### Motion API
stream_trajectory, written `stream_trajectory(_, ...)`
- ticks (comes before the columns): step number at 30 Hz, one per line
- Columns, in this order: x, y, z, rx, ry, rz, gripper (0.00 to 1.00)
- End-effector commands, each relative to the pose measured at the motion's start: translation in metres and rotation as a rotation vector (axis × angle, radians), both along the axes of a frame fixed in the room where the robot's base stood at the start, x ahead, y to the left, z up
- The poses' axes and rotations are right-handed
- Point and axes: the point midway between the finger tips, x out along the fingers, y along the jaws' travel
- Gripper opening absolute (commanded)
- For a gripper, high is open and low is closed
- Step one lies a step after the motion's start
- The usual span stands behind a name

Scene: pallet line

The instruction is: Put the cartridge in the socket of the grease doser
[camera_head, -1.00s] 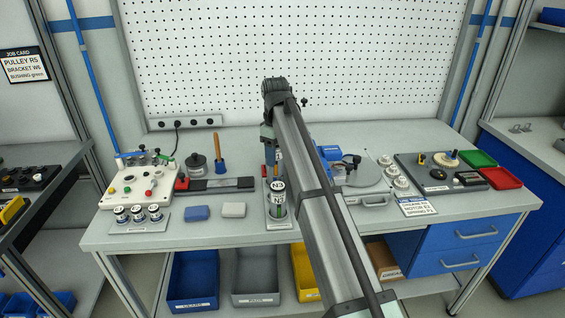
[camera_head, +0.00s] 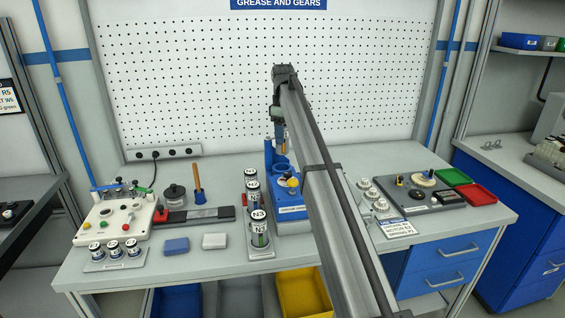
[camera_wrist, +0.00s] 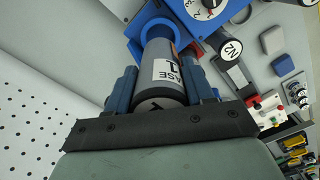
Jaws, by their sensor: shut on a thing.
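My gripper (camera_wrist: 160,92) is shut on a grey cartridge (camera_wrist: 158,72) with a white label and a "1" on its end cap. In the wrist view its far end is at the blue ring (camera_wrist: 143,27) of the grease doser (camera_wrist: 180,22); I cannot tell whether it has entered. In the head view my gripper (camera_head: 280,142) is above the blue doser (camera_head: 290,221), near its upright column (camera_head: 268,158). My arm hides the doser's right part. The doser's dial (camera_wrist: 206,6) shows at the top of the wrist view.
A rack of cylinders labelled N (camera_head: 258,226) stands just left of the doser. Blue (camera_head: 175,246) and grey (camera_head: 214,241) blocks lie further left, beside a control box (camera_head: 112,221). White round parts (camera_head: 380,205) and a grey board (camera_head: 430,188) are on the right.

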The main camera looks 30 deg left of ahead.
Motion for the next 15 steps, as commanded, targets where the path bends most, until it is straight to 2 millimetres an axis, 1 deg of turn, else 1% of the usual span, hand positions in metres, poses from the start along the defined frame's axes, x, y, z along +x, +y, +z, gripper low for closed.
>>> stream_trajectory(1, -0.001, -0.001, -0.009, 0.000, 0.001, 0.000, 0.14)
stream_trajectory(3, -0.001, -0.001, -0.022, -0.001, 0.001, 0.000, 0.14)
stream_trajectory(6, -0.002, -0.001, -0.036, -0.001, 0.001, 0.000, 0.14)
stream_trajectory(13, -0.001, 0.000, -0.054, 0.000, 0.000, 0.000, 0.14)
stream_trajectory(15, -0.001, 0.000, -0.062, -0.001, 0.001, -0.001, 0.14)
